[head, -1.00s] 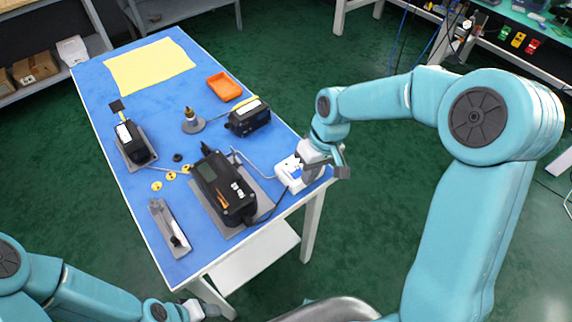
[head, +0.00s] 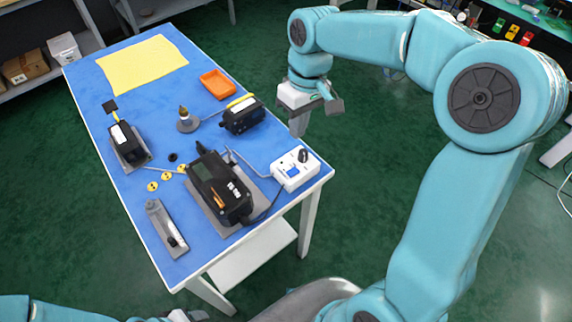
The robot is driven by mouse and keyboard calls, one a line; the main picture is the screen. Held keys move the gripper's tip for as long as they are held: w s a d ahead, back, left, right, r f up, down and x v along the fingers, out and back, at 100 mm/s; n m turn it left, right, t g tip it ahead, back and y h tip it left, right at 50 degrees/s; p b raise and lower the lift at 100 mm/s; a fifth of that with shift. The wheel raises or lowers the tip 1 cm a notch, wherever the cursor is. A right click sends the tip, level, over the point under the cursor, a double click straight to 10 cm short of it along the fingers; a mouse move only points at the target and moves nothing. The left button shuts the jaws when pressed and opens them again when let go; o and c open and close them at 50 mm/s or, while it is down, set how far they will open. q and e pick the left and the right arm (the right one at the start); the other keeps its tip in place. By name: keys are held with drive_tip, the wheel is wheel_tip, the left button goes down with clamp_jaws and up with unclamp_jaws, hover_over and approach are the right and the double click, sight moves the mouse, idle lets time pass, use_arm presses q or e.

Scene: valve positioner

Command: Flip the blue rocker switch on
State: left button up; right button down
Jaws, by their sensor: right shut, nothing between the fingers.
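The blue rocker switch (head: 292,172) sits on a small white box (head: 283,181) at the right front corner of the blue table. A black knob (head: 303,155) stands on the same box. The rocker is too small to tell which side is pressed. My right gripper (head: 299,126) is shut and empty, raised off the table's right edge, above and behind the box in the picture and apart from it. My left gripper (head: 186,316) shows only partly at the bottom edge, and its fingers cannot be made out.
A large black device (head: 219,187) on a grey plate stands left of the white box, with a grey tube and a black cable between them. Smaller black units, an orange tray (head: 217,84) and a yellow cloth (head: 142,65) lie farther back on the table (head: 85,88).

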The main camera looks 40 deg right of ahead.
sight(290, 176)
drive_tip(key=shift+s+d+f, duration=0.1)
drive_tip(key=shift+d, duration=0.05)
drive_tip(key=f, duration=0.4)
drive_tip(key=a+f, duration=0.1)
drive_tip(key=f, duration=0.4)
drive_tip(key=a+f, duration=0.1)
drive_tip(key=f, duration=0.4)
drive_tip(key=shift+a+f+b, duration=0.15)
drive_tip(key=shift+f+b, duration=0.25)
drive_tip(key=shift+b, duration=0.15)
drive_tip(key=shift+s+r, duration=0.1)
drive_tip(key=shift+r, duration=0.15)
drive_tip(key=shift+p, duration=0.3)
